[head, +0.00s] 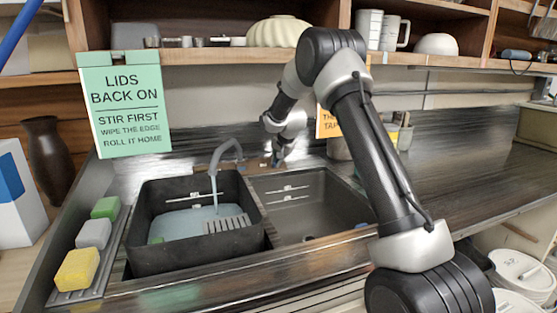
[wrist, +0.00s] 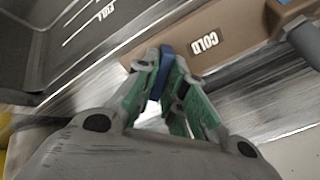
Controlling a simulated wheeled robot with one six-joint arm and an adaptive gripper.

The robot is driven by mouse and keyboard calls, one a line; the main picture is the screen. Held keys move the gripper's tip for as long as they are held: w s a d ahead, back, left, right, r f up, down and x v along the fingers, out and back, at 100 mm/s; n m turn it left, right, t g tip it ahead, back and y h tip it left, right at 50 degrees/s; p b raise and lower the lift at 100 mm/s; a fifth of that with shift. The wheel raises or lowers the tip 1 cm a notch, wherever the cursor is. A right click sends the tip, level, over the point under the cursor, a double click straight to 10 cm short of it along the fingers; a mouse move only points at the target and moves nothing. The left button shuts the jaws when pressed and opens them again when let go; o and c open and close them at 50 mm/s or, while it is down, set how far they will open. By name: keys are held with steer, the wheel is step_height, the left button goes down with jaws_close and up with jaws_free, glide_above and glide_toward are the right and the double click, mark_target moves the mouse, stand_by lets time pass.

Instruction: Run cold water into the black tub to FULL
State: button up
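The black tub (head: 142,225) stands in the left of the sink. Grey-blue water (head: 185,224) lies in it, its surface below the white line on the back wall. A thin stream (head: 215,192) falls into it from the grey tap (head: 228,148). My gripper (head: 277,160) is at the back of the sink, right of the tap. In the wrist view its green-padded fingers (wrist: 165,65) are close together with a blue lever (wrist: 157,78) between their tips. The brown plate (wrist: 235,30) behind it carries an upside-down COLD label (wrist: 205,43).
A grey basin (head: 330,200) is right of the tub. Green, grey and yellow sponges (head: 77,269) lie on a tray at left. A green sign (head: 125,104) hangs from the shelf. The right counter is mostly clear.

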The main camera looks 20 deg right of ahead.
steer(key=o, duration=0.4)
steer(key=shift+c, duration=0.2)
steer(key=v, duration=1.2)
